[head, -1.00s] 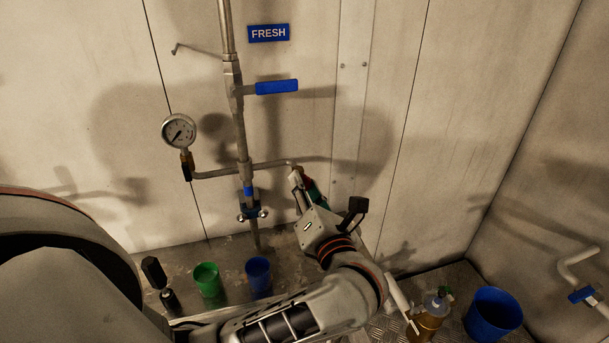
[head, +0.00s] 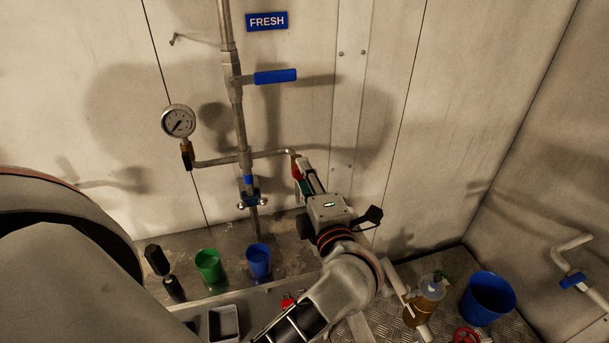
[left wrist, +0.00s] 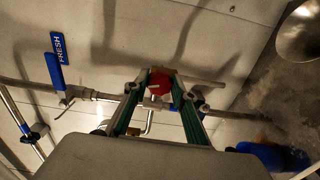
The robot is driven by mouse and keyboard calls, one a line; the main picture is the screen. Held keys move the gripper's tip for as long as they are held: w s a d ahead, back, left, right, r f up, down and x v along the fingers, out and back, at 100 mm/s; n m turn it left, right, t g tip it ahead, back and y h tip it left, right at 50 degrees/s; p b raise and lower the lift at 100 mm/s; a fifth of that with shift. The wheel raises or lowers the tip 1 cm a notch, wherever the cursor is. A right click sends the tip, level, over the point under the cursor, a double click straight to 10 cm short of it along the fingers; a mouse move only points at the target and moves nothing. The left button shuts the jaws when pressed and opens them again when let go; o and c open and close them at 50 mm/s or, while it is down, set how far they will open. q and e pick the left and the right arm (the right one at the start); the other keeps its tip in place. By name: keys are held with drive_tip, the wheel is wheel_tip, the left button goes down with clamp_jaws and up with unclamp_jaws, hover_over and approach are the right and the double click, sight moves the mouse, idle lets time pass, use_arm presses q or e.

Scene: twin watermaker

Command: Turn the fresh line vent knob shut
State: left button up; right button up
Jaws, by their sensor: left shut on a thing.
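The fresh line is a grey vertical pipe (head: 239,130) on the wall under the blue FRESH sign (head: 266,21). A side pipe runs right from it to the red vent knob (head: 296,171). In the left wrist view the red knob (left wrist: 160,83) sits between my two green-edged fingers. My left gripper (head: 300,173) is shut on the knob, and it also shows in the left wrist view (left wrist: 160,90). The fingers hide part of the knob and its valve in the head view. My right gripper is not in view.
A blue lever handle (head: 276,76) and a pressure gauge (head: 178,121) are on the same line. A green cup (head: 208,265) and a blue cup (head: 258,260) stand on the ledge below. A blue bucket (head: 488,298) and a brass-coloured canister (head: 424,302) stand at lower right.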

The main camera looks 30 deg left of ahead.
use_arm(q)
drive_tip(key=shift+m, duration=0.7)
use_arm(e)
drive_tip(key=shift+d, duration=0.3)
use_arm(q)
drive_tip(key=shift+f, duration=0.1)
drive_tip(key=o, duration=1.1)
drive_tip(key=shift+d, duration=0.1)
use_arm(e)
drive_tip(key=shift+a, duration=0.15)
